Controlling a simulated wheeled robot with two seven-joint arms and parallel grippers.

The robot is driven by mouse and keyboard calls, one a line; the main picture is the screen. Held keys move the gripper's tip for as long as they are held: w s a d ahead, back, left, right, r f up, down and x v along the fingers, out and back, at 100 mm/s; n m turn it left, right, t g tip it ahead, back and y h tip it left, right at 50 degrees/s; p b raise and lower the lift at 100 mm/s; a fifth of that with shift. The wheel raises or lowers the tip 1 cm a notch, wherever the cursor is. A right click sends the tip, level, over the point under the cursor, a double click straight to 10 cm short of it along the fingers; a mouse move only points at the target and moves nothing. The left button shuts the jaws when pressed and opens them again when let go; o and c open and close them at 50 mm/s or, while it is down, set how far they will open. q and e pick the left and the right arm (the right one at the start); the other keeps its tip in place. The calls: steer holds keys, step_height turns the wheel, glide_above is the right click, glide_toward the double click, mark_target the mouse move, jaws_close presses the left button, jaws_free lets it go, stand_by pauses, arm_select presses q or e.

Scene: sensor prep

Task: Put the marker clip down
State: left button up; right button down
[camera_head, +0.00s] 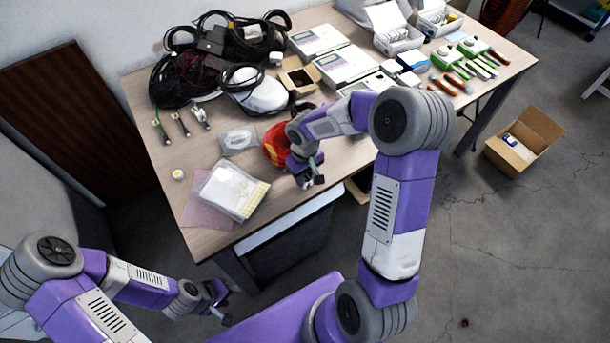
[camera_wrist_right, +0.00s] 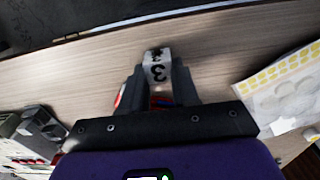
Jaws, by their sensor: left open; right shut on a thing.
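The marker clip (camera_wrist_right: 157,66) shows in the right wrist view as a white tag with a black "3", between the fingertips of my right gripper (camera_wrist_right: 159,86). My right gripper is shut on it.
A clear bag with yellow labels (camera_head: 233,189) lies on a pink sheet (camera_head: 203,214) to the left of my right gripper. Black cables (camera_head: 185,75), several white devices (camera_head: 318,39) and tools (camera_head: 443,86) fill the back and right. The left front strip has some bare wood.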

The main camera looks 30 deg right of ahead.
mark_target(305, 178)
steer(key=shift+f, duration=0.2)
steer(key=c, duration=0.8)
jaws_free()
steer(key=shift+c, duration=0.2)
steer(key=shift+r, duration=0.15)
steer(key=shift+r, duration=0.4)
step_height(305, 178, up, 11)
steer(key=p, duration=0.3)
steer(key=shift+r+p, duration=0.2)
steer(key=shift+p, duration=0.15)
